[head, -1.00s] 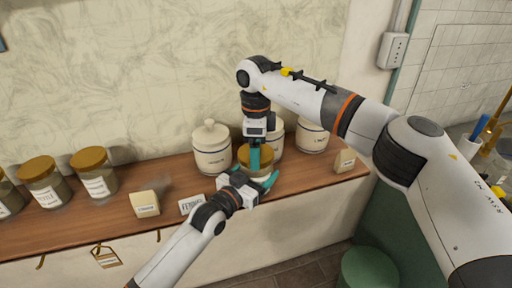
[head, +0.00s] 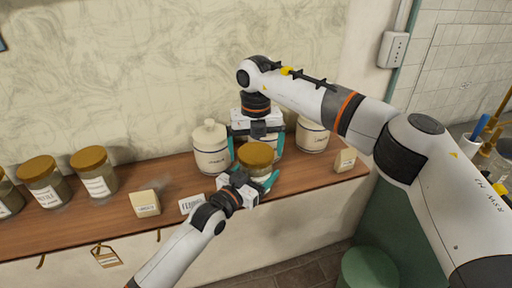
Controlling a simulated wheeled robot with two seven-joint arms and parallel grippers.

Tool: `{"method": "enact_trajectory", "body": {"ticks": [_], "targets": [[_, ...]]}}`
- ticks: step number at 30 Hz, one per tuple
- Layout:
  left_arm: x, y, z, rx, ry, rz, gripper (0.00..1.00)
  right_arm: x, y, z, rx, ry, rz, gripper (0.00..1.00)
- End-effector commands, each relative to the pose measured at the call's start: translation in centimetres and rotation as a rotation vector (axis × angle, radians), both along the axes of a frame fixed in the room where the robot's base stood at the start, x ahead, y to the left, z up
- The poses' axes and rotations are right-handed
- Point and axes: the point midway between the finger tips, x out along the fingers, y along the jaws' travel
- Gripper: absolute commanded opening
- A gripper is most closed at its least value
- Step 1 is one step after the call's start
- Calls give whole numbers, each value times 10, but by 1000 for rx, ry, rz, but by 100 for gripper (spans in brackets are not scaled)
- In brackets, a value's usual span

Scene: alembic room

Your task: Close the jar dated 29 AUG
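A glass jar with a gold-brown lid (head: 256,153) stands at the front of the wooden shelf. Its body is mostly hidden behind my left gripper, and no date on it can be read. The lid sits on top of the jar and looks level; I cannot tell how tightly it sits. My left gripper (head: 248,182) has its teal fingers around the sides of the jar low down, and appears shut on it. My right gripper (head: 256,148) points down from above, its teal fingers spread wide on either side of the lid, with gaps showing.
White ceramic canisters (head: 211,150) (head: 311,135) stand close behind and beside the jar. Several lidded jars (head: 95,173) stand at the left. Small cards (head: 145,203) (head: 192,204) (head: 345,160) stand along the shelf (head: 300,178). A green stool (head: 368,270) is below.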

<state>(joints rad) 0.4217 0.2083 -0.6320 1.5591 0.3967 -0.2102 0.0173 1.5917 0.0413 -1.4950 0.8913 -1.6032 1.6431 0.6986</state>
Motion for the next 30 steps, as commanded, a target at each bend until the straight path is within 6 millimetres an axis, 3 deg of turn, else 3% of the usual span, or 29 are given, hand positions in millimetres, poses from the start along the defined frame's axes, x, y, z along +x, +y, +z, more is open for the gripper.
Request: {"method": "enact_trajectory", "body": {"ticks": [7,21,30], "targets": [[0,0,0,1,1,0,13,1,0,9,1,-2,1,100],[0,0,-1,1,1,0,13,1,1,99,0,-2,0,100],[0,0,-1,1,1,0,13,0,0,120,0,0,1,100]]}}
